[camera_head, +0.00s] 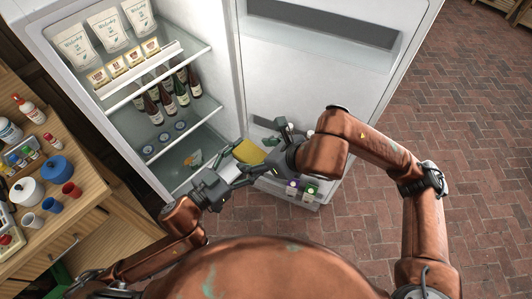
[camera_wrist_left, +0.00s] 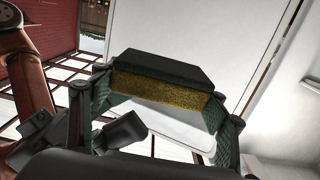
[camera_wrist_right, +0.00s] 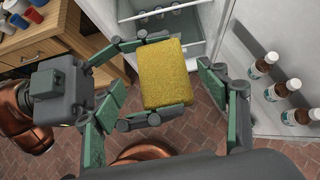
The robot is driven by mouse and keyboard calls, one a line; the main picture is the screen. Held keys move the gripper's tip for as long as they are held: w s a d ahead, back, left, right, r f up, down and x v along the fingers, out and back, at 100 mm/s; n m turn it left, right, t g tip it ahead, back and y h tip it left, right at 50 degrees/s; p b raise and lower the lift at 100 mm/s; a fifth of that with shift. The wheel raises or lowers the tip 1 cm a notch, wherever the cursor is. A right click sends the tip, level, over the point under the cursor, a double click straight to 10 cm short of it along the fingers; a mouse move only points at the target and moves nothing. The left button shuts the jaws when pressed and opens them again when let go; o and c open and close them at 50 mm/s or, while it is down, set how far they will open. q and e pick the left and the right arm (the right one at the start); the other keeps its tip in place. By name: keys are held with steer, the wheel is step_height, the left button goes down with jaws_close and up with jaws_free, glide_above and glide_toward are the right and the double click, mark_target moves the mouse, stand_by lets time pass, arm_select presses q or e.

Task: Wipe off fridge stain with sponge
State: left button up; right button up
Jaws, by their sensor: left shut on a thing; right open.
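My left gripper (camera_head: 240,166) is shut on a sponge (camera_head: 249,152), in front of the open fridge (camera_head: 228,60). The sponge has a yellow side and a dark green side; the left wrist view shows it (camera_wrist_left: 160,90) between the finger pads. My right gripper (camera_wrist_right: 163,88) is open, with its fingers apart on either side of the sponge (camera_wrist_right: 166,72) in its wrist view; contact cannot be told. A small orange and teal patch (camera_head: 195,158) shows low inside the fridge; I cannot tell whether it is a stain.
The fridge door (camera_head: 315,85) stands open to the right, with small bottles (camera_head: 293,187) in its low rack. Shelves hold white bags (camera_head: 108,28) and dark bottles (camera_head: 168,103). A wooden counter (camera_head: 70,212) with pots and cups is at left. Brick floor (camera_head: 465,110) is clear at right.

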mark_target(250, 154)
steer(key=shift+x, duration=2.15)
steer(key=shift+s, duration=0.1)
steer(key=c, duration=1.1)
arm_select(q)
steer(key=o, duration=0.5)
arm_select(e)
steer(key=shift+c, duration=1.1)
arm_select(q)
steer(key=o, duration=0.4)
steer(key=shift+o, duration=0.2)
steer(key=shift+f, duration=0.1)
